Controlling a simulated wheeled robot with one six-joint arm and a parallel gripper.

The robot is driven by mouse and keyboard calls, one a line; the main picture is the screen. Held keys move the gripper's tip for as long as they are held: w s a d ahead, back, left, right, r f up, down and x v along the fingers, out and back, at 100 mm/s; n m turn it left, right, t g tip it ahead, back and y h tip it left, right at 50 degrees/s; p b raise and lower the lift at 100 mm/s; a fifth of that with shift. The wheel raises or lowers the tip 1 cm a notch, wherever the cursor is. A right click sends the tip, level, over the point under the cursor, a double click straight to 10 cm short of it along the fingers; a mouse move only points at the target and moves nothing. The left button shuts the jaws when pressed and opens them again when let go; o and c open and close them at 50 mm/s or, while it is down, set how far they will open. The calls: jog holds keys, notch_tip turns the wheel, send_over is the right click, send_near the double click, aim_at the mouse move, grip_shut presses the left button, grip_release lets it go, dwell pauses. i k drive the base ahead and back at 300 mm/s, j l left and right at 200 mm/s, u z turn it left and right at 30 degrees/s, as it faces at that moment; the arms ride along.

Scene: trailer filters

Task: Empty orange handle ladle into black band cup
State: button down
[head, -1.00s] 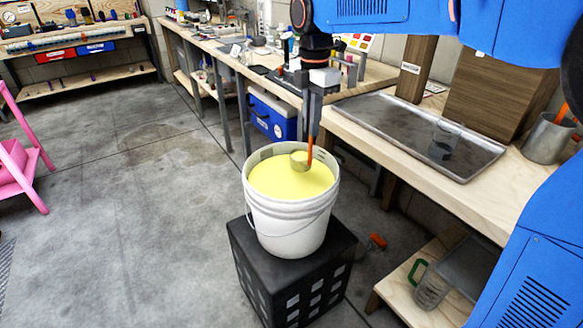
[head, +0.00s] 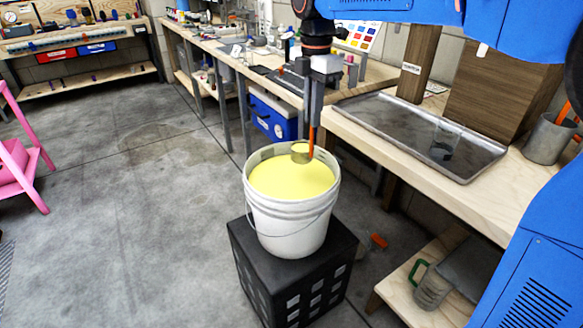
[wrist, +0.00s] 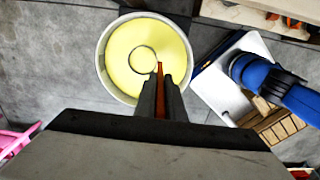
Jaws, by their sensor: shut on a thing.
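The ladle's orange handle (head: 311,142) is clamped in my gripper (head: 315,122), and it hangs upright below the jaws. Its small round bowl (head: 300,153) is inside the white bucket (head: 290,220), near the rim and over the yellow liquid (head: 285,180). The bowl looks filled with yellow; in the wrist view the bowl (wrist: 143,60) shows as a ring against the liquid. The clear cup with a black band (head: 442,150) stands on the metal tray (head: 385,128) to the right, apart from my gripper. The cup is not seen in the wrist view.
The bucket stands on a black crate (head: 252,265). The tray lies on a wooden bench (head: 470,205). Behind the tray are a wooden post (head: 416,65) and panel (head: 495,100). A metal container (head: 548,140) stands at right. A green-handled mug (head: 430,290) is on the lower shelf.

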aim_at(449, 131)
jog(key=k+j, duration=0.15)
jog(key=k, duration=0.35)
jog(key=k+j, duration=0.1)
jog(key=k, duration=0.4)
